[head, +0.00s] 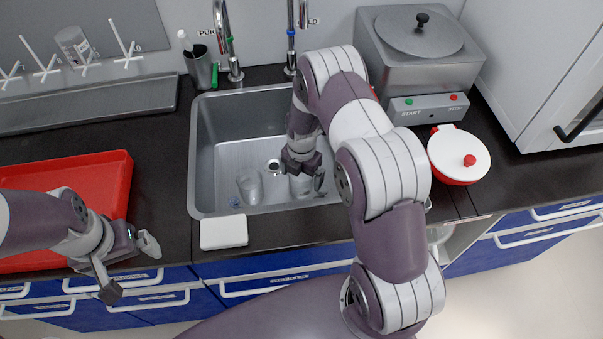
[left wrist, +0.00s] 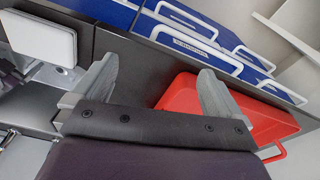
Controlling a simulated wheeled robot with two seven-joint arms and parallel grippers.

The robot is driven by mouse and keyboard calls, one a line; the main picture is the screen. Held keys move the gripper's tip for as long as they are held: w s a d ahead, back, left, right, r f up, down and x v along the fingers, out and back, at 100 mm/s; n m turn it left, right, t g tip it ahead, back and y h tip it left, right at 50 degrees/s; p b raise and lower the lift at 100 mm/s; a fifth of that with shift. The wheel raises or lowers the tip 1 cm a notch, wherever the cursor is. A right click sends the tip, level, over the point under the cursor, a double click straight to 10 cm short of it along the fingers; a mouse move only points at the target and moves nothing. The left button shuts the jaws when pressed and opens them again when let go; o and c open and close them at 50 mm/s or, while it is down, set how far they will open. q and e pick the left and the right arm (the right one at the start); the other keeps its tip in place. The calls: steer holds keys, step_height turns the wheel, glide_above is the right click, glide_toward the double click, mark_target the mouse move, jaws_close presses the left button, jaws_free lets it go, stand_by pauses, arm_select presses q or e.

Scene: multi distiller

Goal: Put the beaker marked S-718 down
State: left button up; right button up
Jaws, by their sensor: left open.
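A clear beaker (head: 301,187) is in the sink, directly at my right gripper (head: 304,172), whose fingers partly cover it. I cannot tell whether the fingers grip it or whether its base touches the sink floor. A second clear beaker (head: 249,187) stands in the sink to the left, apart from the gripper. No marking is legible on either, so I cannot tell which is S-718. My left gripper (head: 128,270) is open and empty in front of the counter's left part. Its two spread fingers also show in the left wrist view (left wrist: 155,90).
The steel sink (head: 225,145) has two taps behind it. A white pad (head: 223,231) lies at its front edge. A red tray (head: 118,170) is at left, also in the left wrist view (left wrist: 180,92). A white-lidded red pot (head: 459,156) and a steel bath (head: 420,70) stand right.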

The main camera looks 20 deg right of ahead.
steer(key=shift+r, duration=0.35)
step_height(320, 180, up, 11)
steer(key=s+a+r+m, duration=0.1)
steer(key=s+r+m, duration=0.2)
steer(key=s+m, duration=0.2)
steer(key=s+a+r+m+t, duration=0.1)
steer(key=s+m, duration=0.4)
steer(key=m, duration=0.6)
steer(key=s+a+r+m, duration=0.2)
steer(key=s+r+m, duration=0.4)
steer(key=m, duration=0.1)
steer(key=shift+a+r+m, duration=0.1)
steer(key=shift+a+m, duration=0.05)
steer(key=shift+m, duration=0.25)
steer(key=shift+s+m, duration=0.35)
steer(key=shift+m, duration=0.15)
step_height(320, 180, up, 4)
steer(key=p, duration=0.4)
